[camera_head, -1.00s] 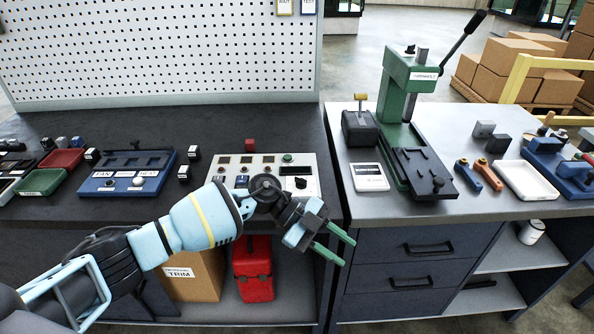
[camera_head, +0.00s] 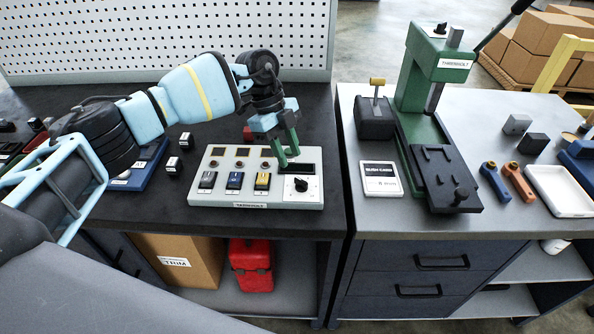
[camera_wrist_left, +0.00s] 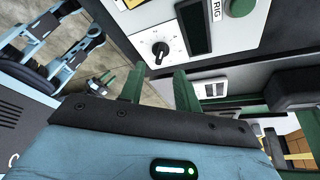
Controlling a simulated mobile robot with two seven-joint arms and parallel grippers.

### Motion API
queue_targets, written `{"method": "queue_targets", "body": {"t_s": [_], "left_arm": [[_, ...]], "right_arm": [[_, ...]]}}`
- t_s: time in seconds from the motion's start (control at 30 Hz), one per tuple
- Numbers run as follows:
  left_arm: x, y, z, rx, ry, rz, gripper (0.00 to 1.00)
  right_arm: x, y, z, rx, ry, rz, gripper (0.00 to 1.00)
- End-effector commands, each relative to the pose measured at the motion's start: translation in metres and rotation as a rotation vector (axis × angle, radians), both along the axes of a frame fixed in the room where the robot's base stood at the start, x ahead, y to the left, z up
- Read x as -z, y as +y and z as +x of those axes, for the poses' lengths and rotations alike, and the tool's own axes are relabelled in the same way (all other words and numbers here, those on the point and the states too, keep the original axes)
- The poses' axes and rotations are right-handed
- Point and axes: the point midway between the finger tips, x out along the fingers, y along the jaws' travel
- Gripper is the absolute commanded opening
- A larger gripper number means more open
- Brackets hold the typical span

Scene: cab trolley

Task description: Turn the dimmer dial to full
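The dimmer dial (camera_head: 302,184) is a black round knob with a white mark, at the right end of the pale control panel (camera_head: 225,203). It also shows in the left wrist view (camera_wrist_left: 160,48), on a white plate with scale marks around it. My left gripper (camera_head: 287,152) is open and empty. Its green fingers are over the panel's back right part, behind the dial and apart from it. In the left wrist view the dial lies beyond the gap between the fingertips (camera_wrist_left: 158,78). My right gripper seems to show small at the left of that view (camera_wrist_left: 104,82); its opening is unclear.
A blue switch board (camera_head: 140,170) lies to the left, partly behind my arm. A green press (camera_head: 420,100) stands on the grey bench to the right.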

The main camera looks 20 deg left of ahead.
Motion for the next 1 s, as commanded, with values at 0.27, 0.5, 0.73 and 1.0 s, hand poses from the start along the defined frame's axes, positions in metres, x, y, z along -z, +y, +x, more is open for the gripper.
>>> {"method": "queue_targets", "body": {"t_s": [0.27, 0.5, 0.73, 1.0], "left_arm": [[0.039, -0.016, -0.007, 0.003, 0.002, 0.000, 0.33], [0.058, -0.023, -0.009, 0.001, 0.000, -0.001, 0.33], [0.061, -0.024, -0.009, 0.001, -0.001, -0.002, 0.33], [0.061, -0.024, -0.009, 0.002, 0.000, -0.001, 0.09]], "right_arm": [[-0.006, 0.000, 0.011, 0.000, -0.024, 0.001, 0.36], [-0.007, 0.001, 0.012, 0.001, -0.028, 0.005, 0.36], [-0.007, 0.003, 0.012, 0.006, -0.027, 0.007, 0.36], [-0.006, 0.003, 0.010, 0.007, -0.024, 0.008, 0.36]]}}
